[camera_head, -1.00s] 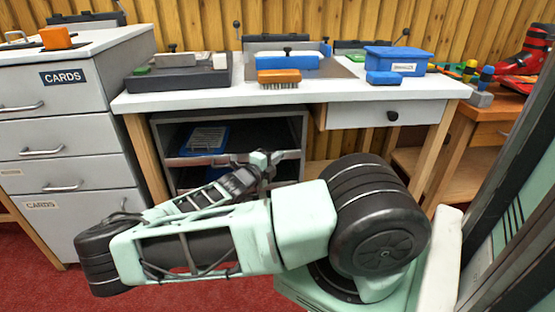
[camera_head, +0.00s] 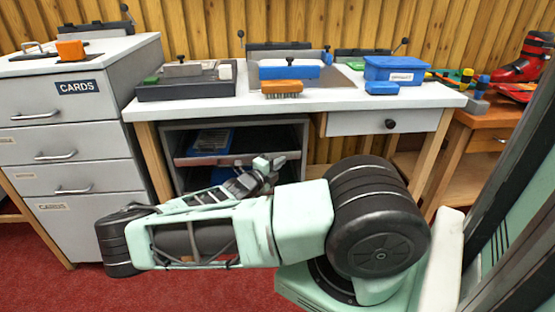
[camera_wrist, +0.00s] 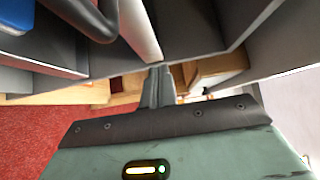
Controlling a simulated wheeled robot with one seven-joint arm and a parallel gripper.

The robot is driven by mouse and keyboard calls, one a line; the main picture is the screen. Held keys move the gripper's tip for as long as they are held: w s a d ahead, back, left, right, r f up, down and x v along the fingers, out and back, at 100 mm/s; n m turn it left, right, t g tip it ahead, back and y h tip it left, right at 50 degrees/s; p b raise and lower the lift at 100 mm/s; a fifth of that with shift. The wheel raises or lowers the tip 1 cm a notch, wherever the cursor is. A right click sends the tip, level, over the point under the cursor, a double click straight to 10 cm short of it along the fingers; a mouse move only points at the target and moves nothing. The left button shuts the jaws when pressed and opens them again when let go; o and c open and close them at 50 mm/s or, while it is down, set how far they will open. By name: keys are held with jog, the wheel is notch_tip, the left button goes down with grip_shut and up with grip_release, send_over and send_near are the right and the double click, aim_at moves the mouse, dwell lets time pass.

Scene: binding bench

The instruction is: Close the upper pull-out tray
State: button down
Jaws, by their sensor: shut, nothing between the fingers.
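The upper pull-out tray (camera_head: 225,160) is in the dark open-fronted cabinet under the bench. Its pale front lip shows, and it appears to stand out somewhat; how far is hard to tell. A blue item (camera_head: 208,141) lies in it. My gripper (camera_head: 268,163) is in front of the tray's right part, partly behind my own arm. In the wrist view my fingers (camera_wrist: 157,86) are together and empty, close to grey panels and a pale strip (camera_wrist: 139,30). Whether they touch the tray is unclear. My arm hides most of the cabinet's lower part.
A grey drawer cabinet (camera_head: 80,133) stands left of the bench (camera_head: 330,102). The bench drawer (camera_head: 375,122) is to the right of the tray cabinet. A wooden side table (camera_head: 490,118) stands further right. Red carpet (camera_head: 70,290) is clear at the front left.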

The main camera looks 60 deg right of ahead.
jog(key=a+p, duration=0.1)
jog(key=a, duration=0.9)
jog(key=shift+w+a, duration=0.15)
jog(key=shift+a, duration=0.25)
jog(key=s+a+m+g+y, duration=0.1)
jog(key=s+a+m+y, duration=0.15)
jog(key=a+m, duration=0.2)
jog(key=s+a+f+m+g+y, duration=0.1)
jog(key=a+m+y, duration=0.2)
jog(key=a, duration=0.3)
jog(key=s+a+m+g+y, duration=0.1)
jog(key=s+a+m+y, duration=0.15)
jog(key=a+m, duration=0.2)
jog(key=s+a+r+m+t+y, duration=0.1)
jog(key=s+a+r+m+y, duration=0.2)
jog(key=a, duration=0.4)
jog(key=a+r+m+y, duration=0.2)
jog(key=a+r+m, duration=0.1)
jog(key=a+r, duration=0.25)
jog(key=s+a+r+m+t+y, duration=0.1)
jog(key=s+a+r+m+y, duration=0.15)
jog(key=a, duration=0.45)
jog(key=s+a+r+m+t+y, duration=0.3)
jog(key=s+a+r+m, duration=0.45)
jog(key=r, duration=0.45)
notch_tip(320, 180, up, 22)
jog(key=p, duration=2.2)
jog(key=shift+s+n, duration=0.25)
jog(key=shift+n, duration=0.05)
